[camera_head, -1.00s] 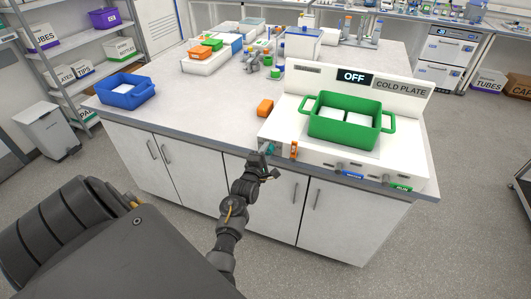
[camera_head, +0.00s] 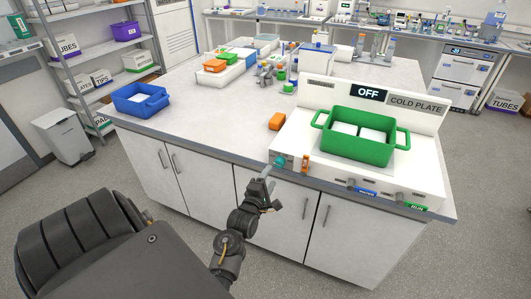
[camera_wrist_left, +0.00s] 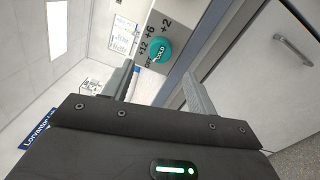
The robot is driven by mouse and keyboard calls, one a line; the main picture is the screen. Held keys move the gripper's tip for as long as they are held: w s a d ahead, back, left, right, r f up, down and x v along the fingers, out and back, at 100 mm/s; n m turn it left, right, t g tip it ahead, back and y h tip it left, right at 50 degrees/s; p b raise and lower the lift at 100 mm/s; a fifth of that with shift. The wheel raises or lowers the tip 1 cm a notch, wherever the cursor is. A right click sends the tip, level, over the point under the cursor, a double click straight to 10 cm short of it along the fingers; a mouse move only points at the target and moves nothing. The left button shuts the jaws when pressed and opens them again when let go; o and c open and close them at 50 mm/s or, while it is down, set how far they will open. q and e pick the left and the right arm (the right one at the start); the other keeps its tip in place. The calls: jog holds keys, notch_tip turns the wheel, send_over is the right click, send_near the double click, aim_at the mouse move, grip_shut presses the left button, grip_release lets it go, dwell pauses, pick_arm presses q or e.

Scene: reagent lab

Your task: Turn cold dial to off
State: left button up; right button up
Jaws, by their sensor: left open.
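The teal cold dial (camera_head: 280,161) sits on the front left of the white cold plate unit (camera_head: 292,143). In the left wrist view the round dial (camera_wrist_left: 159,50) bears the word COLD, with marks +2, +6 and +12 beside it. The unit's display (camera_head: 368,93) reads OFF. My left gripper (camera_head: 270,174) is just in front of and below the dial. In the left wrist view its two fingers (camera_wrist_left: 157,82) are spread and empty, with the dial beyond and between them, apart from them. My right gripper is not in view.
A green basket (camera_head: 357,148) stands on the cold plate. An orange part (camera_head: 305,163) is right of the dial. Blue (camera_head: 366,191) and green (camera_head: 417,207) labelled controls are further right.

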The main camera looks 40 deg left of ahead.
pick_arm(q)
jog(key=shift+v, duration=1.65)
jog(key=d+f+m+g+h+b, duration=0.1)
jog(key=d+f+m+g+h, duration=0.2)
jog(key=f, duration=0.6)
jog(key=d+f+m+h, duration=0.1)
jog(key=d+f+m, duration=0.25)
jog(key=f, duration=0.45)
jog(key=s+d+f+m+g+h, duration=0.15)
jog(key=s+d+f+m, duration=0.3)
jog(key=f, duration=0.45)
jog(key=s+d+f+m+g+h, duration=0.1)
jog(key=s+d+f+m+g, duration=0.3)
jog(key=f, duration=0.4)
jog(key=s+d+f+m+g, duration=0.1)
jog(key=s+f+m+g, duration=0.15)
jog(key=s+f, duration=0.45)
jog(key=s+d+f+m+g, duration=0.1)
jog(key=s+f+m, duration=0.3)
jog(key=s, duration=0.5)
jog(key=s+a+f+m+g, duration=0.1)
jog(key=s+f+m+g, duration=0.1)
jog(key=s, duration=0.7)
jog(key=s+a+f+m+g+b, duration=0.1)
jog(key=s+f+m+g, duration=0.1)
jog(key=s, duration=0.7)
notch_tip(320, 180, down, 3)
jog(key=shift+a+r+m+y, duration=0.2)
jog(key=shift+a+m+y, duration=0.15)
jog(key=shift+m, duration=0.3)
